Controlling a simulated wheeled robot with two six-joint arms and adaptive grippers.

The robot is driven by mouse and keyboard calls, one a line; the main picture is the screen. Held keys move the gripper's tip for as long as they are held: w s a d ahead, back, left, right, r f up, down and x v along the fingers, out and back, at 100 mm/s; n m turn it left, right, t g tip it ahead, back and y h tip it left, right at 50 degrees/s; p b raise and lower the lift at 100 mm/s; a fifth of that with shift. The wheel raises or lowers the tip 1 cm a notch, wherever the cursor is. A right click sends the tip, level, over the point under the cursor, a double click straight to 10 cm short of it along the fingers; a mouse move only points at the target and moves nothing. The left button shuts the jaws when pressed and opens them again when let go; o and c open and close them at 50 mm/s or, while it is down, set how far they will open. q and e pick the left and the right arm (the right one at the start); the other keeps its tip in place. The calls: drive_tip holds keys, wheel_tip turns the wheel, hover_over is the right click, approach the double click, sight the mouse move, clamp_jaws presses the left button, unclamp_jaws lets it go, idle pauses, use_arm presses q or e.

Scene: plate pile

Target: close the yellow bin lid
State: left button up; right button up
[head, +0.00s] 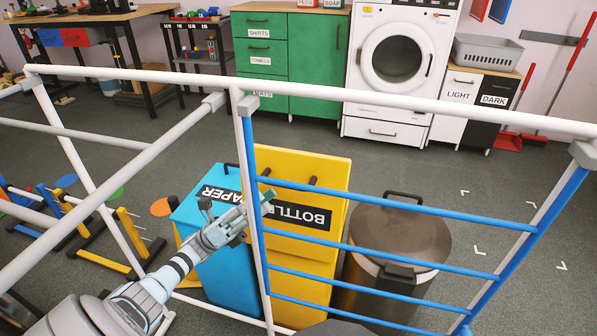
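The yellow bin (294,256) stands in the middle, beside the blue paper bin. Its yellow lid (328,172), with a black and white "BOTTLE" label, appears raised, its top edge above the blue bin's top. The bin's opening is not clearly visible. My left gripper (263,203) reaches in from the lower left and overlaps the lid's left side near the label. Whether it touches the lid, and how far its fingers are apart, I cannot tell. A white post and blue bars partly cover the bin and gripper. My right gripper is out of view.
The blue bin (217,262) stands to the left and a round dark bin (398,240) to the right. A white frame with blue bars (400,208) crosses in front. Low colourful hurdles (105,245) stand at the left. Grey floor (515,200) is open at the right.

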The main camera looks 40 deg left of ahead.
sight(297, 175)
use_arm(q)
drive_tip(key=p+x, duration=0.1)
drive_tip(key=x, duration=0.8)
drive_tip(key=shift+w+d+r, duration=0.3)
drive_tip(key=shift+d+r, duration=0.1)
drive_tip(key=shift+r, duration=0.05)
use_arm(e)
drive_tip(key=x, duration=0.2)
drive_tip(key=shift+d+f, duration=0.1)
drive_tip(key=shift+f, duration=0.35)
use_arm(q)
clamp_jaws()
